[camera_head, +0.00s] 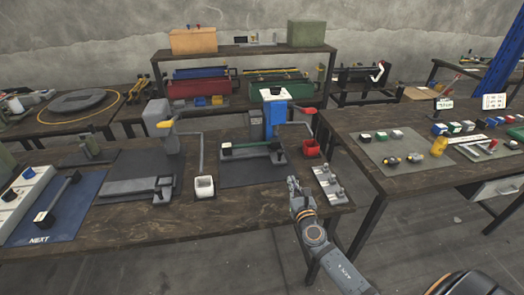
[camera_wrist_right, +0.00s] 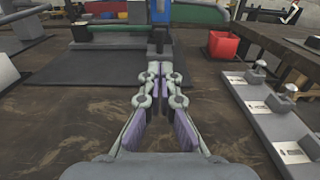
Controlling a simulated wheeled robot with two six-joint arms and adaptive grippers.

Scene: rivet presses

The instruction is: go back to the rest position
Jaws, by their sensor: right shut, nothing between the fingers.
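My right gripper (camera_head: 293,185) is above the front right part of the workbench, left of the grey fixture plate. In the right wrist view its two fingers (camera_wrist_right: 160,75) are together with nothing between them. The gripper is apart from the blue press (camera_head: 276,118), which stands behind it. My left gripper is not in view.
The grey fixture plate (camera_head: 329,186) lies right of the gripper. A red bin (camera_head: 311,147) and a white bin (camera_head: 204,187) stand on the bench (camera_head: 245,212). A grey press (camera_head: 158,125) stands left. A second table (camera_head: 377,175) with small parts is at right. The bench front is mostly clear.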

